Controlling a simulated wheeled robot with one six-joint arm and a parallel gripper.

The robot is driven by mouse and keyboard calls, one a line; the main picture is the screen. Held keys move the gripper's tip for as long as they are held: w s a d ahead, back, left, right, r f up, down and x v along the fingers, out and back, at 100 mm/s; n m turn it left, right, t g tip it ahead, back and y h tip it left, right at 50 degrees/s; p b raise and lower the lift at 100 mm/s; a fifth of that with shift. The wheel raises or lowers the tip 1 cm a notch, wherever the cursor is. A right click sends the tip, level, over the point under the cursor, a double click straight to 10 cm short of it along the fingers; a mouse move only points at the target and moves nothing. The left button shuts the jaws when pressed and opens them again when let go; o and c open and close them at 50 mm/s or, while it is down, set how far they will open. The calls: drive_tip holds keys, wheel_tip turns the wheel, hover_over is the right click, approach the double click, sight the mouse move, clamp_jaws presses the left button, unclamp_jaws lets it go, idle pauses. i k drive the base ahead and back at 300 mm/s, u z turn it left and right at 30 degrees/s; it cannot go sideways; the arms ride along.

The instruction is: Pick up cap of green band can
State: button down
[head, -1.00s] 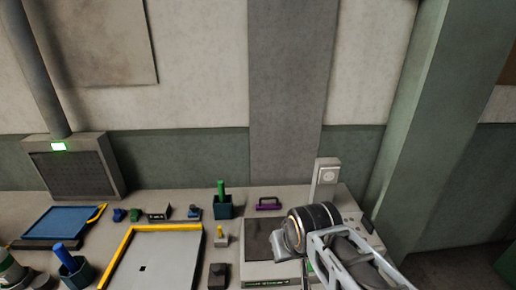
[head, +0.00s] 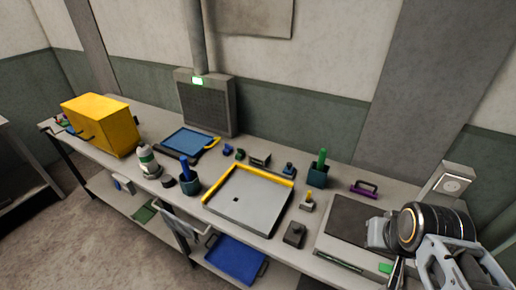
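A pale can with a green band (head: 148,161) stands upright on the bench, left of the middle in the head view. Its narrower top is too small to tell whether a separate cap sits on it. A small dark round piece (head: 169,182) lies beside its base on the right; I cannot tell whether it is a cap. My gripper (head: 418,268) is at the lower right, over the right end of the bench and far from the can. It is partly cut off by the frame edge, and its fingers do not show clearly.
A yellow box (head: 100,125) is to the left, and a blue tray (head: 191,141) is behind. A flat machine (head: 345,236) lies near my gripper.

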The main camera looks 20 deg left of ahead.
sight(167, 182)
drive_tip(key=k, duration=0.95)
drive_tip(key=z, duration=1.05)
drive_tip(key=i, duration=0.8)
drive_tip(key=u, duration=2.95)
drive_tip(key=i, duration=0.5)
